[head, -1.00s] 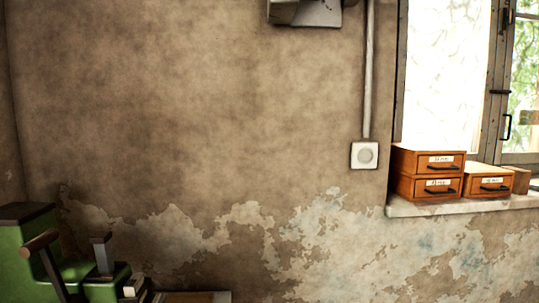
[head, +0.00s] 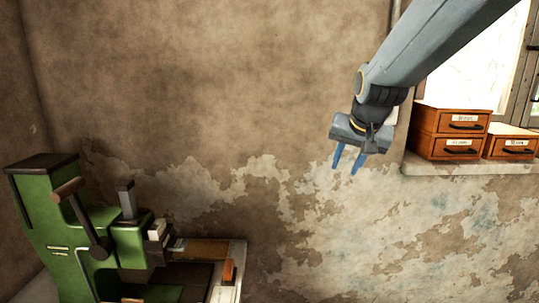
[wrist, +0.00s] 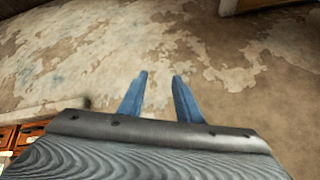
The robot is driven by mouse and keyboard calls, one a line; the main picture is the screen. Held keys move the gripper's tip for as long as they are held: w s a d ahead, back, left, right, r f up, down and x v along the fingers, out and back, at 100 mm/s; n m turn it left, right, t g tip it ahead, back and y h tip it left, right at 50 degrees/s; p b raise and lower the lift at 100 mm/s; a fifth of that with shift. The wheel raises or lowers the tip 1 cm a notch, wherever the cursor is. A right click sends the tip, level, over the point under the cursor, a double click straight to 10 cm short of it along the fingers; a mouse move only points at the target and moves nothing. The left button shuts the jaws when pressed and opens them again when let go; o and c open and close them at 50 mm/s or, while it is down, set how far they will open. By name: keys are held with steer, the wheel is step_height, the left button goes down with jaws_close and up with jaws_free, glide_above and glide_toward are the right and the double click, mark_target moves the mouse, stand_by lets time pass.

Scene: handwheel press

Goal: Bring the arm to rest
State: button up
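My gripper (head: 348,160) hangs in the air at the upper right of the head view, in front of the peeling wall. Its two blue fingers point down and stand apart with nothing between them. In the wrist view my gripper (wrist: 158,84) also shows both blue fingers spread, with only the wall behind the gap. My arm reaches in from the top right corner of the head view. The green handwheel press (head: 40,215) stands at the lower left, well apart from my gripper.
The press's dark lever with a brown handle (head: 68,190) sticks out. A bench (head: 228,292) holds the press, with a small orange block (head: 228,271) on it. Wooden drawer boxes (head: 448,133) stand on the windowsill (head: 470,168) at the right.

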steer(key=s+f+n+g, duration=0.4)
steer(key=s+f+g, duration=0.1)
steer(key=s+f, duration=1.5)
steer(key=shift+s+a+f+g, duration=0.15)
steer(key=shift+s+f+g, duration=0.15)
steer(key=shift+s, duration=0.95)
